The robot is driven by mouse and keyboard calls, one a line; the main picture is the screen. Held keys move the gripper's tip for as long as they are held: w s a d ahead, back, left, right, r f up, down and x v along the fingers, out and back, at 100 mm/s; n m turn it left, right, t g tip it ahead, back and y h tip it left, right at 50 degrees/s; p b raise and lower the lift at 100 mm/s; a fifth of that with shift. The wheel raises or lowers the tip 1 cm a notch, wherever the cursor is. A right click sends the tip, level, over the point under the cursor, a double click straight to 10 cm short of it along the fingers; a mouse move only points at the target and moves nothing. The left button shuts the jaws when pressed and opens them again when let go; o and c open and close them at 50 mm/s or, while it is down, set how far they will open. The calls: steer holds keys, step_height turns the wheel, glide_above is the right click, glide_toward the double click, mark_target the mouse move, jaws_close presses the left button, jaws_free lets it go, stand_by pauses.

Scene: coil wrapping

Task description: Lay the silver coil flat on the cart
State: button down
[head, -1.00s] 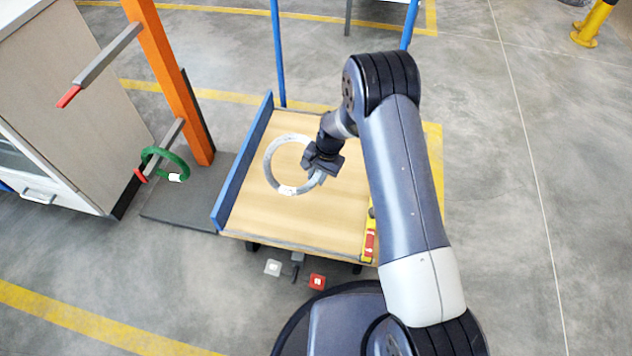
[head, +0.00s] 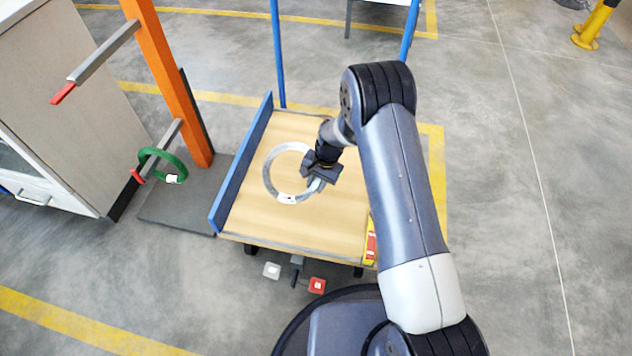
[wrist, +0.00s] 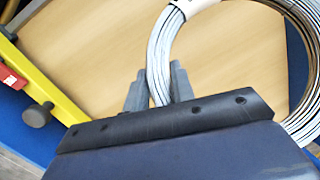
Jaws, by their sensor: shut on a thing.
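The silver coil (head: 268,181) is a ring with a white label, over the wooden deck of the cart (head: 255,225). It lies close to the deck and looks nearly flat; whether its whole ring touches the wood I cannot tell. My gripper (head: 313,183) is at the coil's right side, shut on its strand. In the wrist view the coil (wrist: 160,50) passes between the two grey fingers of my gripper (wrist: 158,88). Part of the ring is hidden behind the gripper in the head view.
A green coil (head: 163,153) hangs on the lower arm of an orange post (head: 170,80) at left. The cart has a blue side board (head: 240,165) on its left. A yellow and red tool (head: 370,240) lies at its right edge; the front of the deck is clear.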

steer(key=shift+w+d+b+x, duration=0.1)
steer(key=shift+d+b+x, duration=0.1)
steer(key=shift+b+x, duration=0.7)
steer(key=shift+w+d+b+x, duration=0.1)
steer(key=shift+d+b+x, duration=0.15)
steer(key=shift+b+x, duration=0.65)
steer(key=shift+d+b+x, duration=0.2)
steer(key=shift+b+x, duration=0.25)
steer(key=shift+x, duration=0.9)
steer(key=shift+f, duration=0.15)
steer(key=c, duration=1.5)
jaws_free()
steer(key=o, duration=0.4)
steer(key=shift+f, duration=0.1)
steer(key=p+v, duration=0.4)
steer(key=v, duration=0.7)
steer(key=shift+f, duration=0.1)
